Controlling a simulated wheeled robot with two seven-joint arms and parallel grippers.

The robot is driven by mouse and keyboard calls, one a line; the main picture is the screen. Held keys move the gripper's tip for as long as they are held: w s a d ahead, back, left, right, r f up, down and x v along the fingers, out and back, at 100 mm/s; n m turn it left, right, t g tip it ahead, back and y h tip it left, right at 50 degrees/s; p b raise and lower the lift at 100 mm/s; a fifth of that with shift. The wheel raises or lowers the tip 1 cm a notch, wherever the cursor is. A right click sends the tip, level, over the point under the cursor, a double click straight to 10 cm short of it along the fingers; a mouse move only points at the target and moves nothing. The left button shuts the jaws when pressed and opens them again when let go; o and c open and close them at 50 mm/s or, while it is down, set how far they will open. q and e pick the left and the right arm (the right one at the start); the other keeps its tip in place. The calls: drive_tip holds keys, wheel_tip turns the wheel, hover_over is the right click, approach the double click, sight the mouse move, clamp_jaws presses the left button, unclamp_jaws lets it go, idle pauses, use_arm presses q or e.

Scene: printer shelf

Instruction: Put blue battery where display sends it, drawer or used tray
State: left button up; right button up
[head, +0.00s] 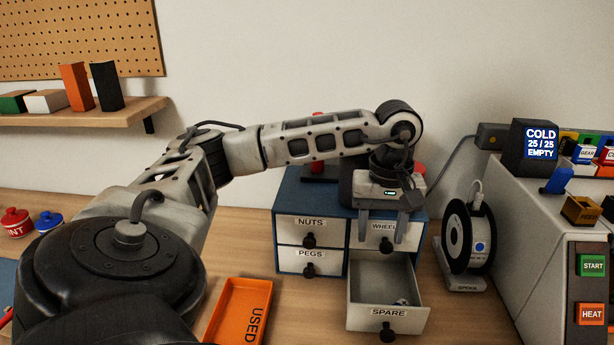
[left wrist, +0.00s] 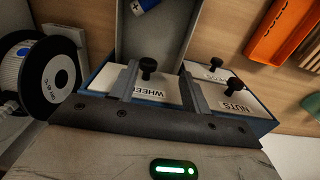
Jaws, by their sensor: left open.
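The grey SPARE drawer (head: 388,318) of the blue cabinet is pulled open. A blue battery (left wrist: 145,5) with a white plus mark lies in that drawer at the top edge of the left wrist view. Only a small bit of something shows inside the drawer in the head view. The orange USED tray (head: 238,310) lies on the table left of the cabinet and also shows in the left wrist view (left wrist: 278,35). The display (head: 541,143) reads COLD, 25 / 25, EMPTY. My left gripper (head: 381,240) is open and empty, pointing down in front of the WHEELS drawer, above the open drawer's rear.
The NUTS (head: 310,228), PEGS (head: 310,262) and WHEELS drawers are shut. A filament spool (head: 466,238) stands right of the cabinet, beside the grey printer (head: 540,260). Red (head: 15,222) and blue (head: 48,221) pots stand at the far left.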

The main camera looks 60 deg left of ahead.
use_arm(q)
wheel_tip(320, 180, up, 16)
drive_tip(key=p, duration=0.3)
use_arm(e)
drive_tip(key=shift+s+d+r, duration=0.2)
drive_tip(key=shift+d+r, duration=0.25)
drive_tip(key=shift+r, duration=0.2)
